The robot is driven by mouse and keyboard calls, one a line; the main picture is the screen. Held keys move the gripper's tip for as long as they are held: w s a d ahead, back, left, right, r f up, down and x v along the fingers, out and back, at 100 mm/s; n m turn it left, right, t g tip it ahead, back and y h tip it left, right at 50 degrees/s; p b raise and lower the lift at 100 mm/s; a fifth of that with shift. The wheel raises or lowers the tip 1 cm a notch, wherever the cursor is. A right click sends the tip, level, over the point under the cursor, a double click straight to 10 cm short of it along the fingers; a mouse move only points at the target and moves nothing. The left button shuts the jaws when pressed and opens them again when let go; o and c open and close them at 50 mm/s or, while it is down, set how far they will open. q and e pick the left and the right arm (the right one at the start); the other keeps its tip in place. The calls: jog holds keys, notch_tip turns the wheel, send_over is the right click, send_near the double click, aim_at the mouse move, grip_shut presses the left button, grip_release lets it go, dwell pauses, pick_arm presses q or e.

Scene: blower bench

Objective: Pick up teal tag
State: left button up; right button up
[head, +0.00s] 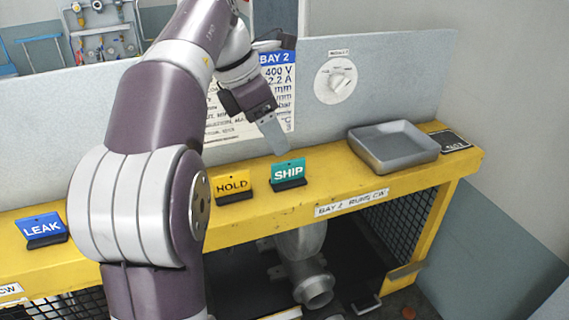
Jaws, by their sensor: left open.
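The teal tag (288,171), marked SHIP, stands upright in a dark base on the yellow bench top. My left arm comes in from the left and crosses in front of the bench. My right gripper does not show.
A yellow HOLD tag (232,186) stands close left of the teal one, and a blue LEAK tag (43,229) stands farther left. A grey tray (393,146) sits to the right near a black plate (450,140). A grey panel with a dial (336,80) rises behind.

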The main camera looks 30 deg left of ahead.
aim_at(288, 161)
pick_arm(q)
jog(key=d+f, duration=0.1)
jog(key=s+d+f, duration=0.1)
jog(key=shift+d+f, duration=0.15)
jog(key=shift+d, duration=0.25)
jog(key=w+f, duration=0.1)
jog(key=f, duration=0.1)
jog(key=w+f+p, duration=0.1)
jog(key=f, duration=0.1)
jog(key=w+f+p, duration=0.1)
jog(key=f, duration=0.1)
jog(key=shift+w, duration=0.35)
jog(key=shift+s+d, duration=0.3)
jog(key=shift+s, duration=0.05)
jog(key=shift+c, duration=0.9)
jog(key=shift+w+a+f, duration=0.1)
jog(key=shift+a, duration=0.05)
jog(key=c, duration=1)
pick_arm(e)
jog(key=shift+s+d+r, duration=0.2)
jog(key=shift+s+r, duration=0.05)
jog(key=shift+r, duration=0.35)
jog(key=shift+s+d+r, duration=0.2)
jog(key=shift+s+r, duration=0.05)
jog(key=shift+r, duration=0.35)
